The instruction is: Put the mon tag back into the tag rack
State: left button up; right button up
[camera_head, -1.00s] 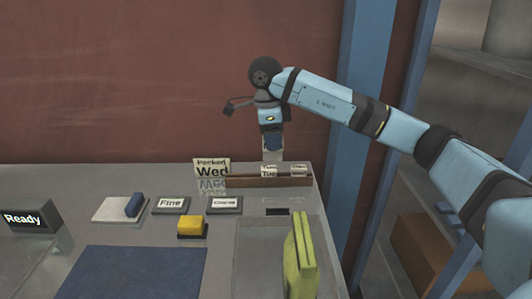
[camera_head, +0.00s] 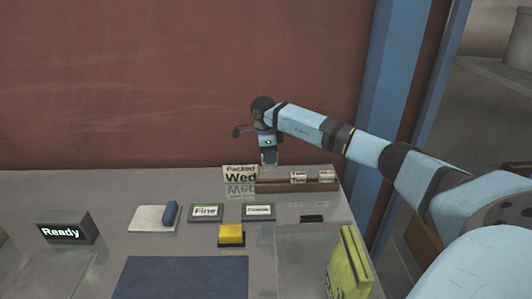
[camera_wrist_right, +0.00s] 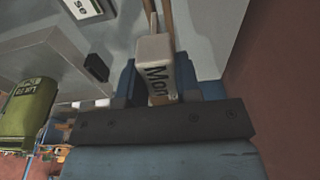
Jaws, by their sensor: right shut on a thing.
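My right gripper (camera_head: 268,160) is at the back of the table, over the left end of the wooden tag rack (camera_head: 298,187). It is shut on the mon tag, a pale block lettered "Mon" (camera_wrist_right: 156,72), seen between its fingers in the right wrist view. The tag can hardly be made out in the head view. A strip of brown wood, likely the rack (camera_wrist_right: 167,18), lies just beyond the tag in the wrist view. I cannot tell whether the tag touches the rack. Small white tags stand in the rack's middle and right. My left gripper is not in view.
A "Packed Wed" sign (camera_head: 240,174) stands close to the rack's left end. In front are the "Fine" plate (camera_head: 206,211), another plate (camera_head: 258,212), a yellow button (camera_head: 231,234) and a green packet (camera_head: 348,266). A "Ready" display (camera_head: 63,230) stands left. A brown wall rises behind.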

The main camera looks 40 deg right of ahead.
aim_at(269, 170)
jog(key=shift+f, duration=0.25)
jog(key=shift+f+b, duration=0.85)
jog(key=shift+f, duration=0.55)
jog(key=shift+f+b, duration=0.45)
jog(key=shift+f, duration=0.8)
jog(key=shift+f+b, duration=0.25)
jog(key=shift+b, duration=0.05)
jog(key=shift+f+b, duration=0.3)
jog(key=shift+f, duration=0.2)
